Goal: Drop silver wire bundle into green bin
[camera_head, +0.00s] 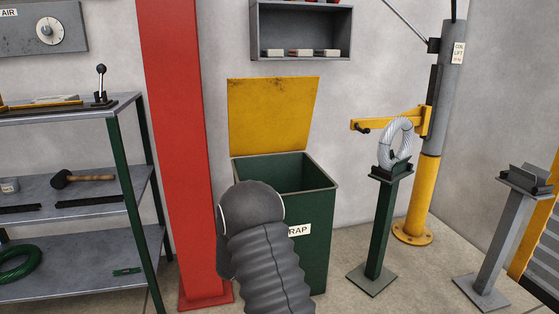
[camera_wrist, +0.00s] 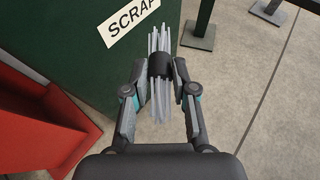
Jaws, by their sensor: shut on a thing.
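A green bin (camera_head: 316,205) with a "SCRAP" label and a raised yellow lid (camera_head: 273,117) stands against the wall; its top is open. The bin's front wall also shows in the wrist view (camera_wrist: 75,75). My gripper (camera_wrist: 161,73) is shut on the silver wire bundle (camera_wrist: 160,104), gripping the dark band around its middle. The bundle's wires point up and down in the wrist view, in front of the bin's outer wall near the label. In the head view my arm covers part of the bin, and the gripper and bundle are hidden.
A red column (camera_head: 178,150) stands close to the bin's left side. A shelf rack (camera_head: 75,185) is farther left. At right are a green stand (camera_head: 380,230) holding a coil (camera_head: 398,143), a yellow and grey lift post (camera_head: 424,190) and a grey stand (camera_head: 497,245). A wall shelf (camera_head: 301,30) hangs above.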

